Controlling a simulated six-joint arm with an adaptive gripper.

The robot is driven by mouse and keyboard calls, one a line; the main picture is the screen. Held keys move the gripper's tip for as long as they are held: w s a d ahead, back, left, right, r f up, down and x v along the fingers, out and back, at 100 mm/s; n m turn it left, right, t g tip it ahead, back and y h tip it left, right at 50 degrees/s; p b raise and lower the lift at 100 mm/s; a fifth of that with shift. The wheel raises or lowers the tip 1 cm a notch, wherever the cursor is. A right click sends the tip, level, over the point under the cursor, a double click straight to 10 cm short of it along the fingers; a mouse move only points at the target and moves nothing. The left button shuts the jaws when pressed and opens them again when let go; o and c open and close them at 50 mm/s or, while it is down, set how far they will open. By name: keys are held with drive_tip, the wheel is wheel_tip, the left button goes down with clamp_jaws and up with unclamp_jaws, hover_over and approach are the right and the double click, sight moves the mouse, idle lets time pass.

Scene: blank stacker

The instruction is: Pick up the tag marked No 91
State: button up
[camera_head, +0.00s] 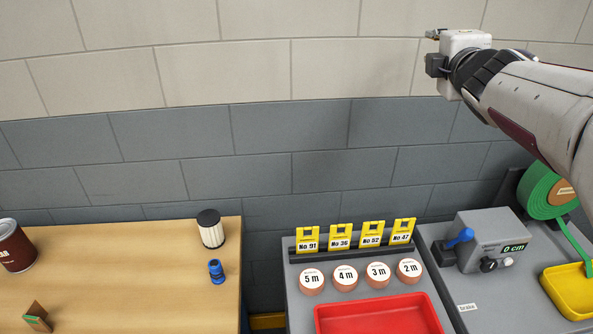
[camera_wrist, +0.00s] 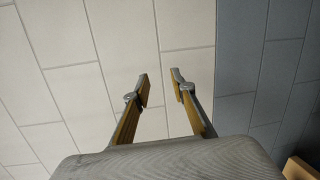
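The yellow tag marked No 91 (camera_head: 308,239) stands upright at the left end of a dark rack (camera_head: 347,245) on the grey bench, in the head view. Yellow tags No 36 (camera_head: 340,237), No 52 (camera_head: 372,234) and No 47 (camera_head: 402,231) stand to its right in the same rack. My gripper (camera_head: 434,34) is high at the upper right, against the wall and well above the tags. In the wrist view my gripper (camera_wrist: 161,88) has its two fingers apart, with nothing between them. The tags are out of the wrist view.
Round buttons marked 5 m (camera_head: 312,280) to 2 m (camera_head: 410,269) lie before the rack. A red tray (camera_head: 380,317) is in front. Right are a grey 0 cm device (camera_head: 490,240), green reel (camera_head: 545,190) and yellow tray (camera_head: 570,290). A wooden table (camera_head: 120,270) stands left.

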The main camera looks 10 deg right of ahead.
sight(338, 225)
drive_tip(key=w+f+n+y, duration=0.1)
drive_tip(key=w+n+y, duration=0.6)
drive_tip(key=n, duration=0.4)
drive_tip(key=w+f+n+g+y, duration=0.1)
drive_tip(key=f+n, duration=0.2)
drive_tip(key=w+f+n+g+y, duration=0.1)
drive_tip(key=f+n, duration=0.2)
drive_tip(key=f+n+y, duration=0.1)
drive_tip(key=f+n, duration=0.2)
drive_tip(key=f, duration=0.1)
drive_tip(key=shift+w+g+y, duration=0.3)
drive_tip(key=shift+w+g, duration=0.1)
drive_tip(key=s+a+f+n+g+y, duration=0.2)
drive_tip(key=s+a+f+n+g, duration=0.1)
drive_tip(key=f, duration=0.7)
drive_tip(key=s+a+f+n+g+y, duration=0.2)
drive_tip(key=s+a+f+n+g, duration=0.2)
drive_tip(key=a+f+n+g, duration=0.2)
drive_tip(key=s+a+f+n+g+y, duration=0.1)
drive_tip(key=s+a+f+n+g, duration=0.2)
drive_tip(key=f+n, duration=0.4)
drive_tip(key=shift+s+a+f+n+g+y, duration=0.15)
drive_tip(key=shift+a+f+g, duration=0.1)
drive_tip(key=shift+f, duration=0.95)
drive_tip(key=shift+a+f+n+g+y, duration=0.1)
drive_tip(key=shift+a+f+g, duration=0.15)
drive_tip(key=shift+f, duration=1)
drive_tip(key=shift+s+a+f+n+g+y, duration=0.15)
drive_tip(key=shift+f+g, duration=0.15)
drive_tip(key=shift+f, duration=0.9)
